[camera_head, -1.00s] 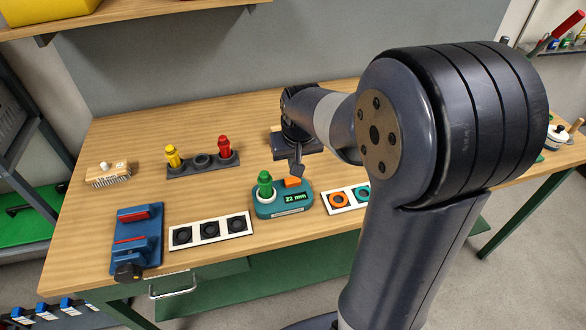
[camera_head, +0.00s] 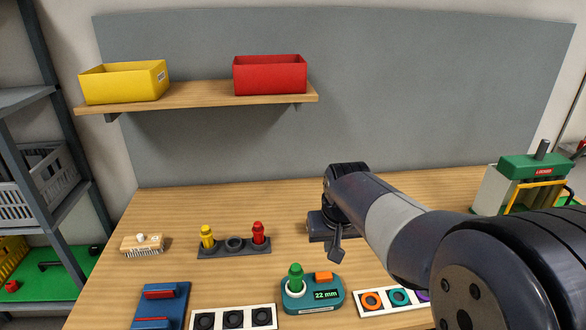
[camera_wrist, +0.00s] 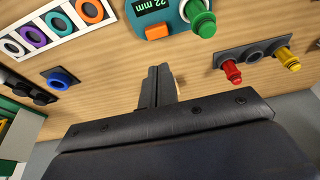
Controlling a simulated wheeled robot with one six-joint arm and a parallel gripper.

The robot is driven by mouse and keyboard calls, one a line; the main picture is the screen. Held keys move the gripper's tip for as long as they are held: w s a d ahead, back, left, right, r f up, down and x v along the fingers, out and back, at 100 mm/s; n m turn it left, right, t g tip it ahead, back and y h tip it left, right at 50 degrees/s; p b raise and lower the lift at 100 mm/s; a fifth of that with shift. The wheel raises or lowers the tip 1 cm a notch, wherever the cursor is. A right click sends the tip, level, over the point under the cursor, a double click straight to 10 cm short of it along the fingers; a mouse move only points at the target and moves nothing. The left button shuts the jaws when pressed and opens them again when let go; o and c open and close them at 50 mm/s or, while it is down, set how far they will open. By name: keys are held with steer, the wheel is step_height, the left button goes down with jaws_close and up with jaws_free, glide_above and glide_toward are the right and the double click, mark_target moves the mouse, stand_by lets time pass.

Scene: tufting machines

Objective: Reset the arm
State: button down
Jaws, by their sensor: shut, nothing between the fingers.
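My arm reaches in from the lower right in the head view. My gripper (camera_head: 337,250) points down over the table, right of the gauge. In the wrist view my gripper (camera_wrist: 159,72) has its two fingers together, with nothing between them. The teal gauge (camera_head: 297,303) reads 22 mm and has a green peg (camera_head: 296,277) standing in its white ring and an orange button (camera_head: 324,276). The gauge also shows at the top of the wrist view (camera_wrist: 176,20), apart from the fingers.
A dark rack (camera_head: 234,251) holds a yellow peg (camera_head: 207,236) and a red peg (camera_head: 258,232). A brush (camera_head: 142,245), a blue fixture (camera_head: 160,308) and a white tray (camera_head: 206,308) stand left. A shelf (camera_head: 203,99) carries yellow and red bins. A green machine (camera_head: 532,168) stands right.

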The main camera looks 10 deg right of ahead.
steer(key=b, duration=0.1)
glide_above(324, 282)
step_height(324, 282, down, 9)
steer(key=shift+r, duration=0.15)
steer(key=v, duration=0.6)
steer(key=shift+w, duration=0.35)
